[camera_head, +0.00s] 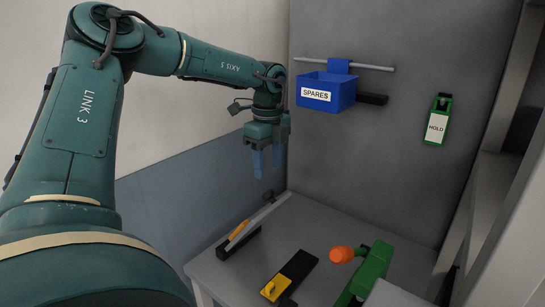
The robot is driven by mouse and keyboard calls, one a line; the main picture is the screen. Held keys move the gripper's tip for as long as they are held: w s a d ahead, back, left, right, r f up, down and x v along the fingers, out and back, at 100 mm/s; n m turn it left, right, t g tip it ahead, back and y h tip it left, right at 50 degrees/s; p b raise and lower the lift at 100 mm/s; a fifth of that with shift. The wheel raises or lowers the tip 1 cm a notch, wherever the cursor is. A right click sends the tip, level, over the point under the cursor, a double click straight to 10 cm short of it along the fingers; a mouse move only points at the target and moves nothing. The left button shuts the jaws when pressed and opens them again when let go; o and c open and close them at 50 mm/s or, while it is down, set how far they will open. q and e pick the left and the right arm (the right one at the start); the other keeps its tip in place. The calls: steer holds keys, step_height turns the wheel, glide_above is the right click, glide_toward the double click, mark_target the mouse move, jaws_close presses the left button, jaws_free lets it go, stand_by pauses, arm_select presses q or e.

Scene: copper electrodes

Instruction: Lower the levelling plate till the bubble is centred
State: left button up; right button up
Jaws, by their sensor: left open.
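My left gripper (267,168) hangs down from the teal arm, its two blue fingers apart and nothing between them. In the picture it is above the back left part of the grey table (222,272). A thin grey strip (262,216) slants up to the right from a black piece with a yellow part (239,231) at the table's left side. I cannot tell whether this is the levelling plate. No bubble can be made out. My right gripper is not in view.
A black block with a yellow handle (273,287) lies at the table's front. Beside it is a green device (372,268) with an orange knob (341,254). A blue SPARES bin (337,88) hangs from a rail (365,66). A green HOLD clip (437,119) is on the wall.

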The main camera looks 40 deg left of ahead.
arm_select(q)
step_height(320, 180, down, 7)
steer(key=shift+r+b, duration=0.2)
steer(key=shift+b, duration=1)
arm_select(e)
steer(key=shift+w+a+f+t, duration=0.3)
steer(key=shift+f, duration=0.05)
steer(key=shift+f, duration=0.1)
arm_select(q)
steer(key=shift+f+b, duration=0.3)
steer(key=shift+b, duration=0.25)
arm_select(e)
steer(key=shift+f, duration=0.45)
arm_select(q)
steer(key=shift+c, duration=0.2)
steer(key=c, duration=0.8)
steer(key=o, duration=1)
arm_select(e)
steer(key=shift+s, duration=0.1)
arm_select(q)
steer(key=shift+r, duration=0.1)
